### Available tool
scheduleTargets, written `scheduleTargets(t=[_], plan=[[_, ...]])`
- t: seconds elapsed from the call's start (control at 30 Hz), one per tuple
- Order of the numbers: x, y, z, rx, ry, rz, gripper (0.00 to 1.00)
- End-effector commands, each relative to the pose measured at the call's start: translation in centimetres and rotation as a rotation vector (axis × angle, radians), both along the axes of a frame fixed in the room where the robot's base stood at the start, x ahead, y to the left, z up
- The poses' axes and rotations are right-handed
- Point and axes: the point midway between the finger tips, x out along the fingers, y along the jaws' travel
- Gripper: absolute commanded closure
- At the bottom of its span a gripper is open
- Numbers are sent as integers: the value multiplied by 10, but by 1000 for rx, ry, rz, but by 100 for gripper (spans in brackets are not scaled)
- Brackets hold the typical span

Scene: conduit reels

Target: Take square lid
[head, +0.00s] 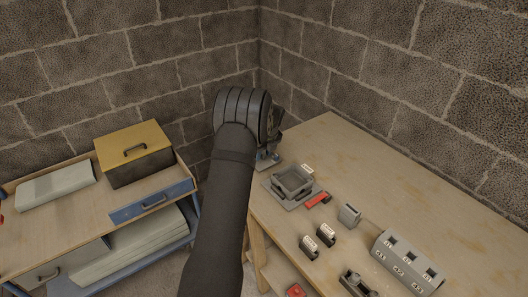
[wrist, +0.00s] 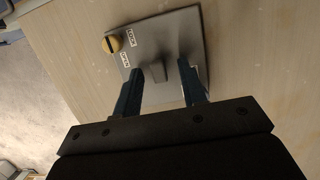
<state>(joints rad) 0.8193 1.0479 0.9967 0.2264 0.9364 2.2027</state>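The square lid (wrist: 175,35) is a flat grey plate with a small raised grey handle (wrist: 157,73) in its middle. A yellow slotted knob (wrist: 113,43) and two white labels sit near one edge. My gripper (wrist: 160,67) is open, its two blue fingers on either side of the handle with a gap to each. I cannot tell the exact height of the fingertips over the lid. In the head view my gripper (head: 268,156) is over the table's far left corner, and my arm hides most of the lid there.
An open square grey box (head: 292,181) stands close by on the wooden table (head: 400,160), with a red piece (head: 317,199) beside it. Several small grey parts and a long grey housing (head: 408,262) stand nearer. A bench on the left holds a yellow-lidded box (head: 135,150).

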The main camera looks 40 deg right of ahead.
Motion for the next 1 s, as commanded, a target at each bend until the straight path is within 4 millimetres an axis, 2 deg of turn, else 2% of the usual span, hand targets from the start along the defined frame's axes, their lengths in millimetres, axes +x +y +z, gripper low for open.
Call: scheduleTargets(t=[0.13, 0.3, 0.33, 1.0], plan=[[0, 0, 0, 0, 0, 0, 64], [0, 0, 0, 0, 0, 0, 97], [0, 0, 0, 0, 0, 0, 100], [0, 0, 9, 0, 0, 0, 100]])
